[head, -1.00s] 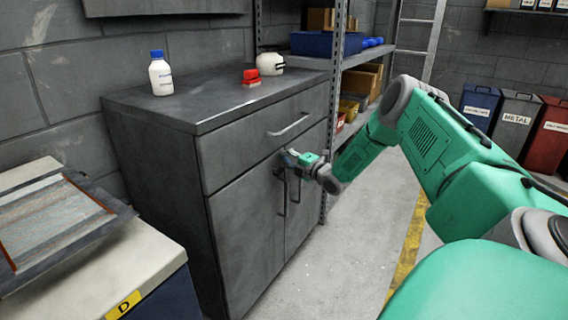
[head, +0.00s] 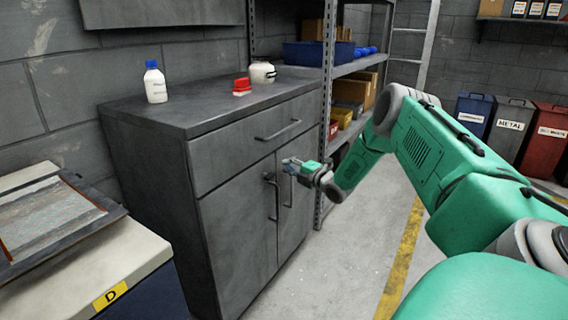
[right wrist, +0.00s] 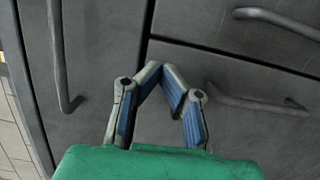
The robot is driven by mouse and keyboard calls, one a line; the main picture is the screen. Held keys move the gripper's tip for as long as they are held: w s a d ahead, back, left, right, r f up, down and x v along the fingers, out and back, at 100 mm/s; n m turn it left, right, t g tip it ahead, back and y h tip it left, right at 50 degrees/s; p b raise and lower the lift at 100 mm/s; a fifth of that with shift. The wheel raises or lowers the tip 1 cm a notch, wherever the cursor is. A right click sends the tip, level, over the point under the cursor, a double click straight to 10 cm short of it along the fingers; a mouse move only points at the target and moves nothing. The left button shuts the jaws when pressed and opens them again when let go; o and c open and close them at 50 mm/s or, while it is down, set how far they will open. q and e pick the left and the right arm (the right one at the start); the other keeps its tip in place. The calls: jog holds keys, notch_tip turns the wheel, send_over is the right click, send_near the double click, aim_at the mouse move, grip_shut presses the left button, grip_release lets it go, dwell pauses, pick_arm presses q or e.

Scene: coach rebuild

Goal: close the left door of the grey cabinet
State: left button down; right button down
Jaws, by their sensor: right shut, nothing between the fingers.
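The grey cabinet (head: 150,165) stands against the wall, with a drawer above two doors. Its left door (head: 240,230) looks flush with the front; I cannot tell if a small gap is left. The left door's handle (head: 273,195) is by the middle seam, beside the right door (head: 296,205) with its own handle. My right gripper (head: 290,165) is shut and empty, in front of the upper part of the doors, below the drawer handle (head: 279,130). In the right wrist view its fingers (right wrist: 160,80) are close to the cabinet front, apart from the left door handle (right wrist: 255,102). My left gripper is out of view.
A white bottle with blue cap (head: 155,84), a red item (head: 242,87) and a white jar (head: 262,72) stand on the cabinet. A bench (head: 110,260) is at the left, a shelf rack (head: 327,120) at the right. Floor in front is clear.

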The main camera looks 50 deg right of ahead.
jog(key=s+d+p, duration=0.1)
jog(key=s+p, duration=0.2)
jog(key=s, duration=0.5)
jog(key=shift+s+d+f, duration=0.15)
jog(key=shift+f, duration=0.05)
jog(key=w+a+f+m+g+y+p, duration=0.1)
jog(key=w+a+f+m+g+p, duration=0.2)
jog(key=a, duration=0.9)
jog(key=s+a+f+m+g+y+p, duration=0.1)
jog(key=s+a+f+m+g, duration=0.15)
jog(key=a, duration=0.65)
jog(key=s+a+f+m+g, duration=0.2)
jog(key=s+a+f+m, duration=0.15)
jog(key=a, duration=0.45)
jog(key=s+a+f+m+g+p, duration=0.25)
jog(key=s+a+m+g, duration=0.3)
jog(key=s+a, duration=0.7)
jog(key=s+a+r+m+g+p, duration=0.1)
jog(key=s+g, duration=0.3)
jog(key=s, duration=1.1)
jog(key=shift+s+a+r+m+h, duration=0.2)
jog(key=shift+r+m+h, duration=0.3)
jog(key=shift+r, duration=0.35)
